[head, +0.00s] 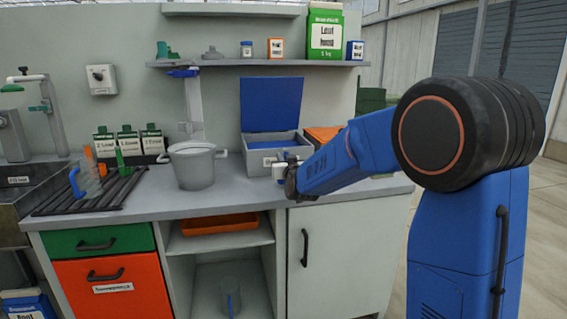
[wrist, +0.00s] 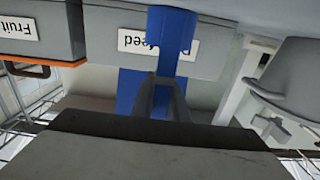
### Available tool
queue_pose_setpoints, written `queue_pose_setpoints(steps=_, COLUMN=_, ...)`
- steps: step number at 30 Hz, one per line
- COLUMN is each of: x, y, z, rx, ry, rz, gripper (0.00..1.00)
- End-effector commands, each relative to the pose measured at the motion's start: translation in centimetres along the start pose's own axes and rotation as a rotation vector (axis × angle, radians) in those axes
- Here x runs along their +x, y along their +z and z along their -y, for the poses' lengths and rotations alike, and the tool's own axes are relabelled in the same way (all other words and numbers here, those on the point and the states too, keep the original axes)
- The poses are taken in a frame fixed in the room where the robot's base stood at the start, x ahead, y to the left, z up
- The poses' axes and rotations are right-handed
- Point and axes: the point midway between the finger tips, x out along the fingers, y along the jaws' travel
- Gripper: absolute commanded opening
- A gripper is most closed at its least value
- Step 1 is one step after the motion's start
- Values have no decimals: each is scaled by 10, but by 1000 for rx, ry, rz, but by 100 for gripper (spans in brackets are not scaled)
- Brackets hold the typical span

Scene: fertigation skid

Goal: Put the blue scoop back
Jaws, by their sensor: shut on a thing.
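My gripper (head: 290,180) is in front of the grey box (head: 257,156), whose blue lid (head: 271,104) stands open. In the wrist view, which is upside down, my gripper (wrist: 162,80) has its two fingers close together on a blue piece, which I take to be the blue scoop (wrist: 172,35). The scoop covers part of the label on the grey box (wrist: 215,60). The open lid (wrist: 130,90) shows behind the fingers. The scoop cannot be made out in the head view, and its full shape is not visible.
A grey pot (head: 194,168) stands left of the box. An orange-topped box (head: 322,134) stands to its right, partly behind my arm. A shelf (head: 260,63) with packages runs above. The front counter middle is clear.

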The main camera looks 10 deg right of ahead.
Motion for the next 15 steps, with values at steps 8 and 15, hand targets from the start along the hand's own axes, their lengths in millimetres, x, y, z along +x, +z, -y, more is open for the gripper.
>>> queue_pose_setpoints(steps=8, x=0, y=13, z=0, rx=-1, ry=-1, rz=-1, gripper=0)
queue_pose_setpoints(steps=15, x=0, y=16, z=0, rx=-1, ry=0, rz=0, gripper=18)
